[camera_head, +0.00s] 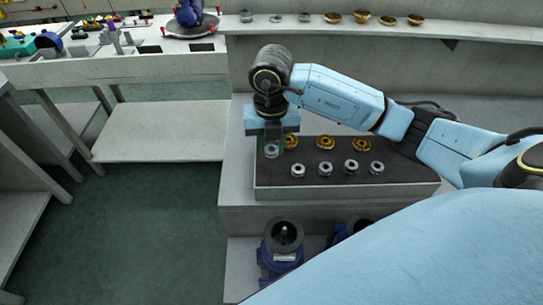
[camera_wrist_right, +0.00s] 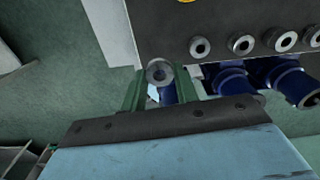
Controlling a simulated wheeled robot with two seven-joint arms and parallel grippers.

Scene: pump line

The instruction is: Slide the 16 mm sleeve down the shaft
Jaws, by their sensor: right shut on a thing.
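My right gripper (camera_head: 271,152) is shut on a silver ring-shaped sleeve (camera_wrist_right: 159,72), held between its green fingertips. In the head view the sleeve (camera_head: 271,151) shows at the left end of a dark-topped tray. In the wrist view it appears beyond the tray's edge, with its bore facing the camera; I cannot read its size. A blue pump body (camera_head: 283,252) stands upright below the tray, with a thin shaft in its dark round opening. The sleeve is apart from this pump. My left gripper is not in view.
The tray (camera_head: 345,190) holds several silver rings (camera_head: 351,166) in front and gold rings (camera_head: 326,142) behind. A second blue pump (camera_head: 345,230) is partly hidden by my own body. A shelf (camera_head: 470,33) with small parts runs along the back. Green floor at left is clear.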

